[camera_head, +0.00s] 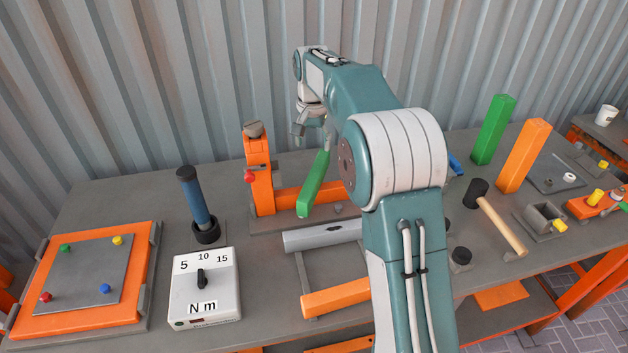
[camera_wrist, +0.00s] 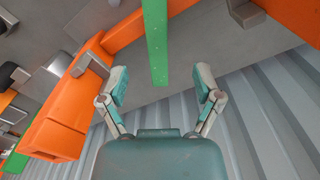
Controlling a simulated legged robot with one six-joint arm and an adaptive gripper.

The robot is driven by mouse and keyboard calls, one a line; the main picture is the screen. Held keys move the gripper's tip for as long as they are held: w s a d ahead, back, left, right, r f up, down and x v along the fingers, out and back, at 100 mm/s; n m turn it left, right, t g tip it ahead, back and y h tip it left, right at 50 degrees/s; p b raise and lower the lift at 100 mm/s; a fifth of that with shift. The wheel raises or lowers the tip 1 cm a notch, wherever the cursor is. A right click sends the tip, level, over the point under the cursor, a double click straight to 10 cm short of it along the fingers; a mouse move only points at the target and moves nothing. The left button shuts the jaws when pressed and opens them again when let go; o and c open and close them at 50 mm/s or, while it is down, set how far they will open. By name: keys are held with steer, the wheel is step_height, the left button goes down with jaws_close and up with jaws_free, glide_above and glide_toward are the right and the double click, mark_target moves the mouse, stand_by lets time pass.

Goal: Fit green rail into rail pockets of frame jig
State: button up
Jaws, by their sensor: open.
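A green rail (camera_head: 314,182) slants upward over the middle of the bench, below my gripper (camera_head: 312,122). In the wrist view the green rail (camera_wrist: 157,42) runs down from the top edge, and its end lies between the spread fingers of my gripper (camera_wrist: 160,83), with a gap on each side. My gripper is open. What I take for the frame jig is the central assembly with a grey bar (camera_head: 318,236) and an orange rail (camera_head: 335,298). My arm hides its right part, and I cannot make out the pockets.
An orange upright clamp (camera_head: 259,175) stands left of the green rail, with an orange bar (camera_head: 288,199) beside it. A torque tester (camera_head: 204,288) and orange-edged plate (camera_head: 85,280) are at left. Green (camera_head: 493,130) and orange (camera_head: 523,156) posts and a mallet (camera_head: 500,222) are at right.

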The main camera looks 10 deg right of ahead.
mark_target(315, 173)
step_height(315, 173, down, 6)
steer(key=shift+w+r, duration=0.1)
steer(key=f, duration=0.5)
steer(key=shift+d+f, duration=0.15)
steer(key=shift+d, duration=0.1)
steer(key=shift+c, duration=0.3)
jaws_close()
